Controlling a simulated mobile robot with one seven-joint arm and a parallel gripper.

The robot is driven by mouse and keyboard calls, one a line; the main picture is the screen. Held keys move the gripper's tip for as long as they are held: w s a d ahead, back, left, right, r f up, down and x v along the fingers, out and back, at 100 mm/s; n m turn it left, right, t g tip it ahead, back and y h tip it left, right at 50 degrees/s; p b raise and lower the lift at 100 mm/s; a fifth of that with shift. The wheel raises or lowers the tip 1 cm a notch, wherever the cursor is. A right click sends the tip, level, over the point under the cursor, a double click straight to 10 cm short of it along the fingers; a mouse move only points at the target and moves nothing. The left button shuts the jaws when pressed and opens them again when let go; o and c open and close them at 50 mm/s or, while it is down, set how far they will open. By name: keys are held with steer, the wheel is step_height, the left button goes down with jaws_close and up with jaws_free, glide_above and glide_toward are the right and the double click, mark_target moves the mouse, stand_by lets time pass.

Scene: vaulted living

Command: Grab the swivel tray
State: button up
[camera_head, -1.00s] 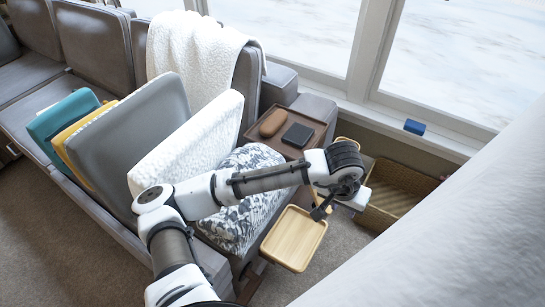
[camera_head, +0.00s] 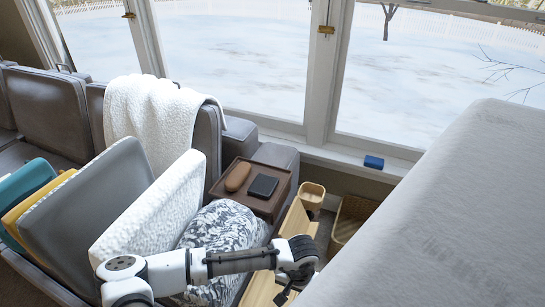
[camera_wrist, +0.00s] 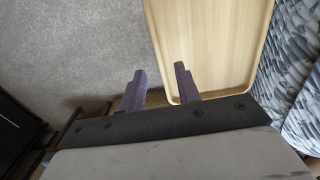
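The swivel tray (camera_wrist: 215,35) is a pale wooden tray with a raised rim and rounded corners. In the wrist view it fills the upper middle. In the head view a part of the pale wood (camera_head: 262,288) shows low down beside the sofa, partly hidden by my arm. My gripper (camera_wrist: 160,80) is open, with two dark fingers apart. In the wrist view the tray's left edge runs between the fingers, the right finger overlapping the tray and the left over carpet. I cannot tell whether they touch it. In the head view my gripper (camera_head: 284,294) is mostly hidden.
A patterned pouf or cushion (camera_head: 222,238) sits right beside the tray. A brown tray (camera_head: 262,205) on the sofa arm holds a brown oval item and a dark square. A wicker basket (camera_head: 350,220) stands near the window. A large pale grey surface (camera_head: 440,220) blocks the right side.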

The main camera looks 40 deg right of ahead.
steer(key=shift+f, duration=1.7)
jaws_close()
